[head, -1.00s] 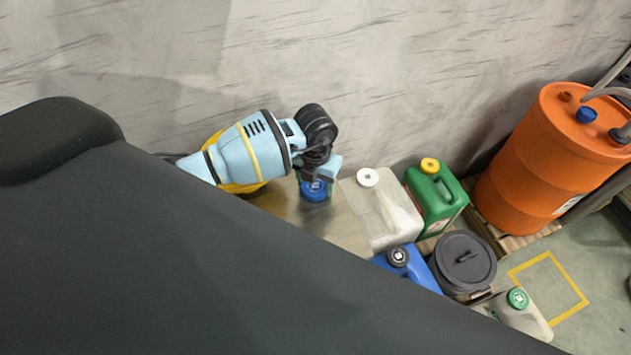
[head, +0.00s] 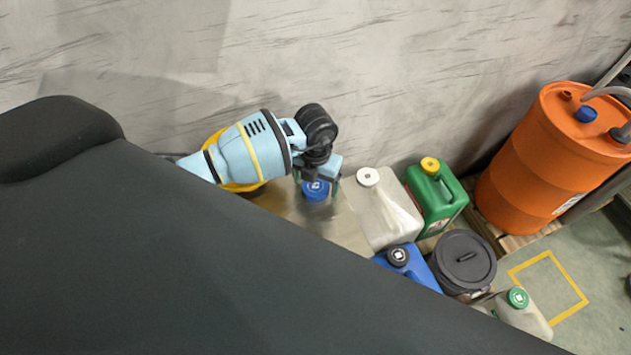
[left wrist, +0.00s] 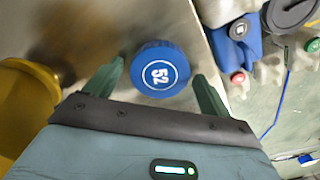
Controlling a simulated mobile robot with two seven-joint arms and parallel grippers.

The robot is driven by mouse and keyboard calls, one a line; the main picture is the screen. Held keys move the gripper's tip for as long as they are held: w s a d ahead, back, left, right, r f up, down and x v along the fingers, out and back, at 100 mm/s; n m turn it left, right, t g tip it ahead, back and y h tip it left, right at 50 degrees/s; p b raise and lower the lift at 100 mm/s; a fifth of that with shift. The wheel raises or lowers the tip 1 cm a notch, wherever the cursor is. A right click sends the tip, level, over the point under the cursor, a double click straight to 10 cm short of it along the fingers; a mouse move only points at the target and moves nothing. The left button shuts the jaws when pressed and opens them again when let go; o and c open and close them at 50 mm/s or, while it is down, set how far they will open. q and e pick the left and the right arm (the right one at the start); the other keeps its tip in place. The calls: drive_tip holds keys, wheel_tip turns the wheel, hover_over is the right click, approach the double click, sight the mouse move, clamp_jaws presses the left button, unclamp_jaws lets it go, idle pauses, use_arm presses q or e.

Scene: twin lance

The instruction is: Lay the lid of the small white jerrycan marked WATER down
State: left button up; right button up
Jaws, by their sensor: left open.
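A round blue lid (head: 316,190) with a white 52 on top lies flat on the bare metal surface (head: 283,203). It also shows in the left wrist view (left wrist: 160,70). My left gripper (head: 318,182) is over it, open, with one green finger on each side of the lid (left wrist: 158,80). Gaps show between the fingers and the lid. No WATER marking is readable on any can, so I cannot tell which is the small white jerrycan. My right gripper is not in view.
A white can (head: 384,222), a green can (head: 437,203), a blue can (head: 420,270) and a dark lidded bucket (head: 463,262) stand to the right. An orange drum (head: 530,165) stands beyond. A yellow object (left wrist: 25,105) is close on the gripper's left.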

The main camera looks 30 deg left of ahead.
sight(316, 185)
use_arm(q)
wheel_tip(316, 185, up, 12)
drive_tip(key=shift+p, duration=0.45)
